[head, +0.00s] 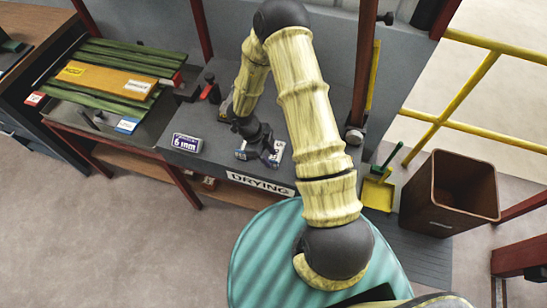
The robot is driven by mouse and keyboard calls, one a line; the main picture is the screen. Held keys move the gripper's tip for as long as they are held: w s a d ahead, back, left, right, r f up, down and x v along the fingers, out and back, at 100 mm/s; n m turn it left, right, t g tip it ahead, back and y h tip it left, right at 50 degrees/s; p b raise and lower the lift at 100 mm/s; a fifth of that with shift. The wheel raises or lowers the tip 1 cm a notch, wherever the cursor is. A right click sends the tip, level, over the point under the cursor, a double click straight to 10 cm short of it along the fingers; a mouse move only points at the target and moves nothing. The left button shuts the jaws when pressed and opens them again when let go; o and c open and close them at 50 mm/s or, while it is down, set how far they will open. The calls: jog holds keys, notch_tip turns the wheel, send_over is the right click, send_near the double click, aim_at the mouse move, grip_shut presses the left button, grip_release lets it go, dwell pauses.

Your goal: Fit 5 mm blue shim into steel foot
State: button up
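My gripper (270,157) is low over the grey bench top, above the DRYING sign. Its dark fingers are at a small pale tag or block with bluish edges (242,154), partly covered by the gripper. The writing on that piece is too small to read, so I cannot tell if it is the 5 mm blue shim. I cannot tell whether the fingers are closed on it. A block marked 6 mm (186,142), white with a purple-blue border, lies to the left of the gripper, apart from it. No steel foot can be made out with certainty.
A rack of green slats with an orange-brown board (110,79) stands at the left, with a blue-and-white tag (128,125) at its front. A DRYING sign (260,184) marks the bench's front edge. A brown bin (448,193), green-handled dustpan (378,190) and yellow railing (455,98) are right.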

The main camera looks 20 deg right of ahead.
aim_at(271, 160)
jog(key=shift+x, duration=1.55)
jog(key=shift+s+a, duration=0.15)
grip_shut()
